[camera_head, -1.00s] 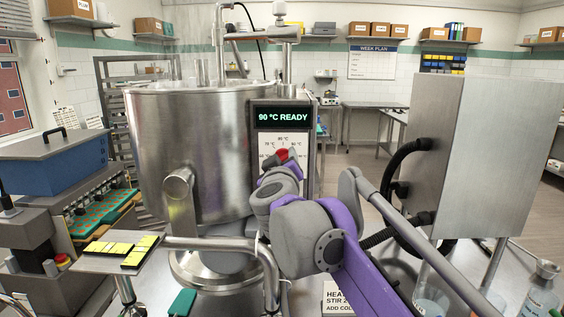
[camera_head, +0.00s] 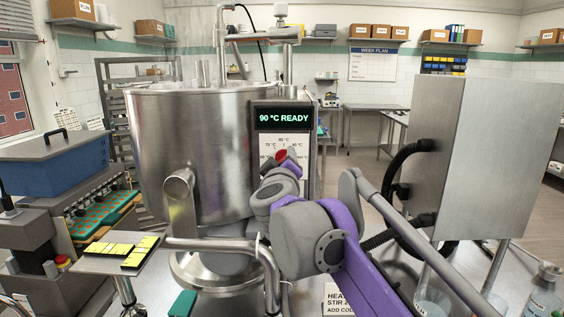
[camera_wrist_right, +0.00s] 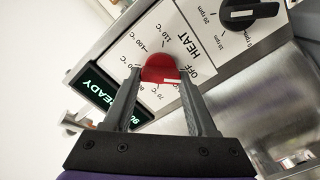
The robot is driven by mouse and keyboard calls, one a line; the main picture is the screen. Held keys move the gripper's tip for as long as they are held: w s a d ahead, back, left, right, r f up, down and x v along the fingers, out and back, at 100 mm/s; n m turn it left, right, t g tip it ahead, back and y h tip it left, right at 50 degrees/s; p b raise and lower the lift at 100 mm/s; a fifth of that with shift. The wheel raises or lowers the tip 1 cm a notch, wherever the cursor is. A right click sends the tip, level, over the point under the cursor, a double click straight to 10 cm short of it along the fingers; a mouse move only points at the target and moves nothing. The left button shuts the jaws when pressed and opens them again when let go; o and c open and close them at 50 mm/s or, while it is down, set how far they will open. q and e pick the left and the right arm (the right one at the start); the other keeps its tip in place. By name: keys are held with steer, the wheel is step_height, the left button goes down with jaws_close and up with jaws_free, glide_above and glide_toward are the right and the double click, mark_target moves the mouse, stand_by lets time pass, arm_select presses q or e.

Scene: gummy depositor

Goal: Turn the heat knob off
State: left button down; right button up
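The red heat knob (camera_wrist_right: 160,69) sits on the white dial plate marked HEAT and OFF in the right wrist view. In the head view it shows as a small red spot (camera_head: 281,155) below the display. My right gripper (camera_wrist_right: 161,72) has one finger on each side of the knob, with no clear gap at the fingertips. Its fingers partly cover the dial marks. A white mark on the knob lies at its right edge in the wrist view, near OFF. The display (camera_head: 283,117) reads 90 °C READY. My left gripper is not in view.
A black knob (camera_wrist_right: 250,13) with rpm marks sits close to the heat knob. The large steel kettle (camera_head: 190,150) stands left of the panel. A steel cabinet (camera_head: 490,155) with black hoses stands at the right. A bent steel pipe (camera_head: 220,244) runs in front of the kettle.

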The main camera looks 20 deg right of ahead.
steer(key=o, duration=0.5)
steer(key=shift+c, duration=0.2)
steer(key=v, duration=1)
steer(key=shift+s+b, duration=0.4)
steer(key=shift+a, duration=0.15)
